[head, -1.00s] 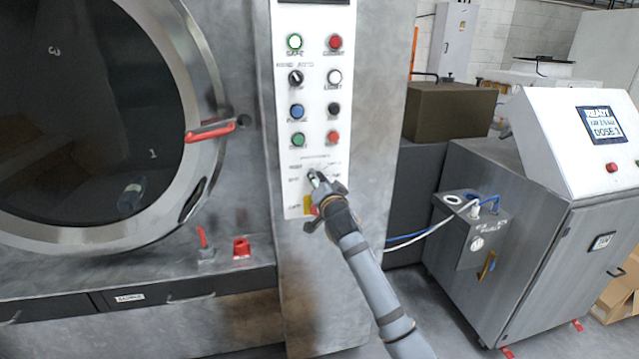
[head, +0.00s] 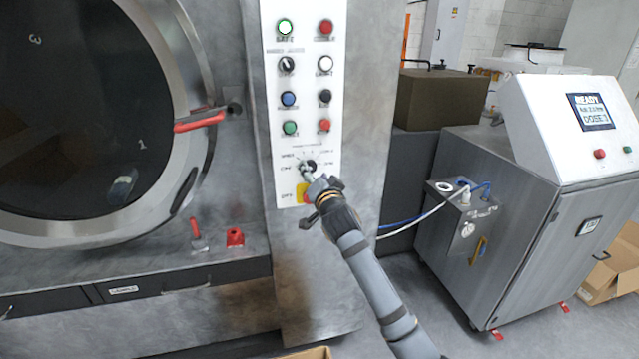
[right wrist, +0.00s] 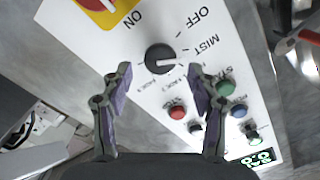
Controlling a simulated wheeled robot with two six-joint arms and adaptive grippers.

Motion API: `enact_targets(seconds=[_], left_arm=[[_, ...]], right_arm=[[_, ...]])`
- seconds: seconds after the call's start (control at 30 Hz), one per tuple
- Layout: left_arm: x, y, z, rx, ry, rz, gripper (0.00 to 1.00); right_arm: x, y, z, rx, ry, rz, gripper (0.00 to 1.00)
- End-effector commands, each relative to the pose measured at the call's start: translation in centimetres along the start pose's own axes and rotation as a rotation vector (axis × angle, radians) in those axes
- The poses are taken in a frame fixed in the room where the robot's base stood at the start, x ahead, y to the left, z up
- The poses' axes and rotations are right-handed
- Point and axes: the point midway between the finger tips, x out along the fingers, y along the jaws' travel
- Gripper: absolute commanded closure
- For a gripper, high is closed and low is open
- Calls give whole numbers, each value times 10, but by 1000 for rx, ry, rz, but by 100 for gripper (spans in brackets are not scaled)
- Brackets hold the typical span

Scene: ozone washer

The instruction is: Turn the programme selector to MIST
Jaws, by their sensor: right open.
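The programme selector is a round black knob (right wrist: 160,59) low on the white control panel (right wrist: 75,26). In the right wrist view, a light pointer line on it points roughly right. The labels MIST, OFF and ON are printed around it, with MIST to its upper right. The knob also shows in the head view (head: 311,165), partly behind my gripper. My right gripper (right wrist: 159,76) is open, with a fingertip on each side of the knob in the picture. No contact is visible; the exact gap in depth is unclear. My left gripper is not in view.
A red-and-yellow switch (right wrist: 97,4) is beside the selector. Several coloured buttons (head: 290,128) sit above it in the head view. The round washer door (head: 85,110) with a red handle (head: 200,120) is at left. A steel cabinet (head: 510,225) stands at right.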

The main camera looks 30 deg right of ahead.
Motion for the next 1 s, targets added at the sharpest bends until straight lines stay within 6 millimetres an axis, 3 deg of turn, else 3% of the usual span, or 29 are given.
enact_targets(seconds=[0.2,0.4,1.0], left_arm=[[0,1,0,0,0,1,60],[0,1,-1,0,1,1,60],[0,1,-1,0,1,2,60]], right_arm=[[-54,0,1,-3,-1,-1,40],[-82,1,0,-2,0,0,40],[-86,2,2,-4,-3,3,40]])
